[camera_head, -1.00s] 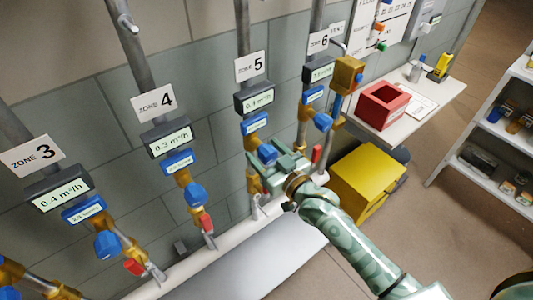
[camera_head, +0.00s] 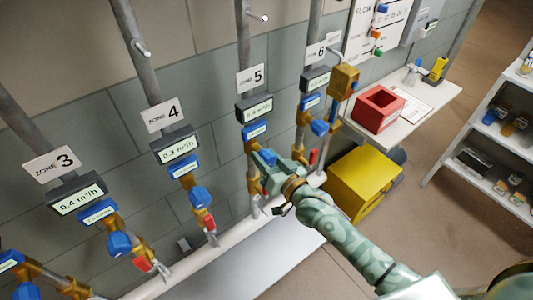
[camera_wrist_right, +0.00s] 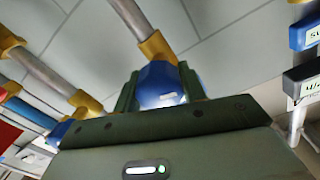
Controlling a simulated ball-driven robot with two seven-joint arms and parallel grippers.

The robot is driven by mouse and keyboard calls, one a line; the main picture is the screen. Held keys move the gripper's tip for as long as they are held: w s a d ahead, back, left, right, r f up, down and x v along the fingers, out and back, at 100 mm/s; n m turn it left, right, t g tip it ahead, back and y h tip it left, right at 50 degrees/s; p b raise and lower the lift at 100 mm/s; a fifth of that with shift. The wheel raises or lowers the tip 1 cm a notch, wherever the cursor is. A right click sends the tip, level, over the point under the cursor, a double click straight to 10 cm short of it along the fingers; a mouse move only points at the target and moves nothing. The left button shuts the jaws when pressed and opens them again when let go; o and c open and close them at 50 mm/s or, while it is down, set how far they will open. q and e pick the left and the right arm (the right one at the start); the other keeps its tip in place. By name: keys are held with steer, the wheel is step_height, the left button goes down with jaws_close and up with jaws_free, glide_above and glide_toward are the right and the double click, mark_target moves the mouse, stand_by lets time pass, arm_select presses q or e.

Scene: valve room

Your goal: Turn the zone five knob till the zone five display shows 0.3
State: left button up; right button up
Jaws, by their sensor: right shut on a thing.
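The zone five display (camera_head: 254,108) is a dark box under the ZONE 5 sign (camera_head: 251,77). Its small, blurred figure looks like 0.4 m³/h. Below it, the blue zone five knob (camera_head: 267,156) sits on a brass fitting, partly hidden by my right gripper (camera_head: 268,168). In the right wrist view the blue knob (camera_wrist_right: 158,86) stands between the two green fingers of my right gripper (camera_wrist_right: 160,92), which is shut on it. My left gripper is out of view.
Zone 4 (camera_head: 175,145) and zone 3 (camera_head: 77,194) displays stand to the left, zone 6 (camera_head: 315,79) to the right. A red-handled valve (camera_head: 313,157), a yellow box (camera_head: 365,183) and a table with a red bin (camera_head: 379,110) are on the right.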

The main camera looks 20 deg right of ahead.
steer(key=o, duration=1)
steer(key=p+v, duration=0.2)
steer(key=v, duration=1.4)
steer(key=shift+s+f, duration=0.1)
steer(key=shift+s, duration=0.1)
